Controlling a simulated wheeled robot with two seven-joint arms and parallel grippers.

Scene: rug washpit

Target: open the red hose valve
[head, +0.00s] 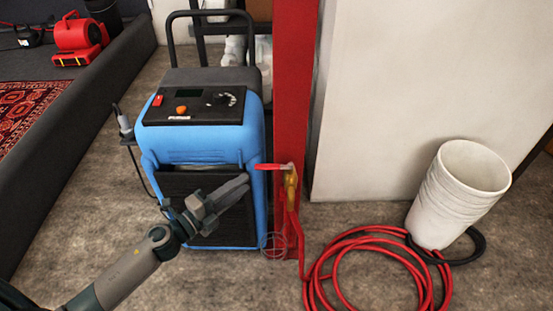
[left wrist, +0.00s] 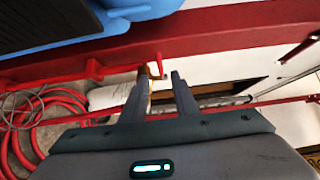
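The red hose valve has a red lever (head: 270,167) and a brass body (head: 291,182) on the front of a red post (head: 293,90). The lever sticks out to the left, about level, across the hose's downward line. My left gripper (head: 246,186) is left of and a little below the valve in the head view, in front of the blue machine. Its fingers (left wrist: 160,92) are apart and empty in the left wrist view. The red lever (left wrist: 159,66) shows just beyond the fingertips there; no contact is clear. My right gripper is out of view.
A blue machine (head: 200,130) stands close left of the post. A coiled red hose (head: 345,247) lies on the floor, with stacked white buckets (head: 460,190) at right. A white wall (head: 420,100) rises behind. A red blower (head: 78,38) is at far left.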

